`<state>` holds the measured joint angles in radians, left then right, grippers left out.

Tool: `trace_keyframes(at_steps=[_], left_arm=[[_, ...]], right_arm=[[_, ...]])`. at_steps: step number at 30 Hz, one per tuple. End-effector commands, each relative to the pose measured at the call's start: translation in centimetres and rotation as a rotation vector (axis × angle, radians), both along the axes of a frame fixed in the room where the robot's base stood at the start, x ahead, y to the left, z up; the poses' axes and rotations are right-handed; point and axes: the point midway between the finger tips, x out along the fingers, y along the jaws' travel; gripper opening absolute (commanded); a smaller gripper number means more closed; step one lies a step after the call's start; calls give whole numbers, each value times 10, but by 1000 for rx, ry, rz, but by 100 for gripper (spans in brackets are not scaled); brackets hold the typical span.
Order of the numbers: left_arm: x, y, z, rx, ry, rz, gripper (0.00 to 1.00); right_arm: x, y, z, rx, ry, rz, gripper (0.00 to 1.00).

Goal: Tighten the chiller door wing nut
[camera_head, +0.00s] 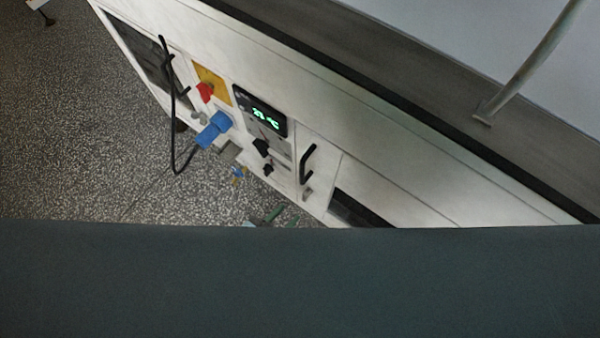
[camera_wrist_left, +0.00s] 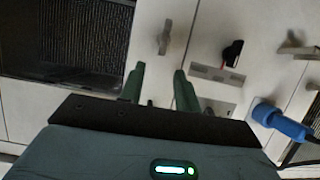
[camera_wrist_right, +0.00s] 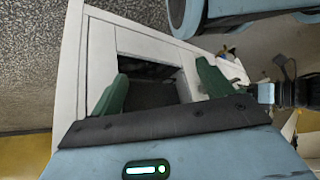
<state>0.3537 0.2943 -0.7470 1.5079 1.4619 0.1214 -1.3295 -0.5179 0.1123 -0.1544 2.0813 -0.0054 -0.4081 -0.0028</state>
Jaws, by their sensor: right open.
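A grey wing-shaped nut (camera_wrist_left: 165,37) sits on a white panel in the left wrist view, beside a panel seam. A similar grey piece (camera_head: 307,193) shows below the black door handle (camera_head: 308,164) in the head view. My left gripper (camera_wrist_left: 158,72) is open; the nut is beyond its fingertips, roughly in line with the gap, with no contact visible. In the head view only its green fingers (camera_head: 265,215) show, low beside the cabinet. My right gripper (camera_wrist_right: 160,82) is open and empty, facing a white cabinet with a dark opening; it is not in the head view.
The white cabinet front carries a green-lit display (camera_head: 262,113), black knobs (camera_head: 262,147), a red switch (camera_head: 205,91) on yellow and a blue plug (camera_head: 214,130) with a black cable. A dark mesh opening (camera_wrist_left: 70,35) lies left of the nut. A dark teal surface hides the head view's lower part.

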Motion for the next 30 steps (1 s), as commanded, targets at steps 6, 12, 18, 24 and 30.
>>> trace_keyframes(at_steps=[6, 12, 18, 24, 30], left_arm=[[4, 0, -3, 9, -6, 0, 33], [13, -6, -8, 8, -6, 0, 33], [35, -23, -20, 7, -5, 0, 33], [54, -36, -30, 7, -4, 0, 33], [62, -42, -33, 8, -5, -1, 33]], right_arm=[[-4, 0, -3, -1, 10, 3, 80], [-14, -2, -8, -5, 29, 11, 80], [-16, -3, -18, -9, 36, 17, 80], [-8, -3, -25, -11, 23, 17, 80], [-2, -3, -24, -10, 9, 17, 80]])
